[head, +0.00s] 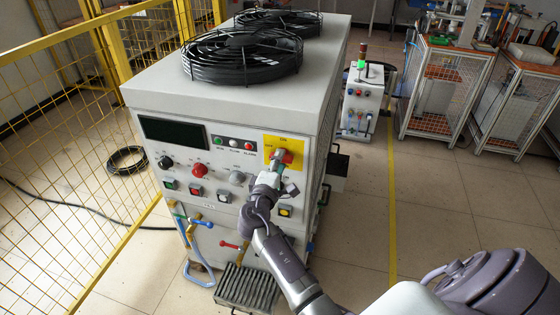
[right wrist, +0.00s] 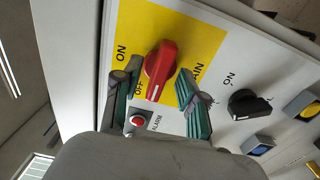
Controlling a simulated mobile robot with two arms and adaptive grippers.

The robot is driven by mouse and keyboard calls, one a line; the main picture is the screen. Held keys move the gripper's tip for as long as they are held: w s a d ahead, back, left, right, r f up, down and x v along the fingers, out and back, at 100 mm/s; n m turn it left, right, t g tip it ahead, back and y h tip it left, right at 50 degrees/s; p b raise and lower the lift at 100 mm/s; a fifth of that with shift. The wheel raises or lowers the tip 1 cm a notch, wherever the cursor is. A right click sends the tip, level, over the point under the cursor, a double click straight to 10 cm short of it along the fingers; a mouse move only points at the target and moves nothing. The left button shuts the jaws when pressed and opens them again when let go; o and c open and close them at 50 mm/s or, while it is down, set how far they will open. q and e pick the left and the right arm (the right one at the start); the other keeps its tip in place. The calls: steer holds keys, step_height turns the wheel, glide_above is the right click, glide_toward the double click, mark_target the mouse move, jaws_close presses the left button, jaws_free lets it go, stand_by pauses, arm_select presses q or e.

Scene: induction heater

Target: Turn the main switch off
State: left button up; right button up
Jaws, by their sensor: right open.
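The main switch is a red rotary knob (right wrist: 160,66) on a yellow plate (right wrist: 208,38) marked ON and OFF, with another label partly hidden. In the right wrist view the knob's white mark is at its lower end, near the OFF label. My right gripper (right wrist: 157,80) is open, with one finger on each side of the knob; I cannot tell whether they touch it. In the head view the right gripper (head: 279,158) is at the yellow plate (head: 270,142) and partly covers the red knob (head: 289,157). My left gripper is not in view.
A black knob (right wrist: 248,104) and a red alarm lamp (right wrist: 138,121) are close to the gripper. The heater cabinet (head: 150,98) carries other buttons and hose fittings. A yellow mesh fence (head: 80,150) stands at left. The floor (head: 440,205) at right is clear.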

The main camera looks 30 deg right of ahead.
steer(key=v, duration=1.1)
steer(key=shift+s, duration=0.1)
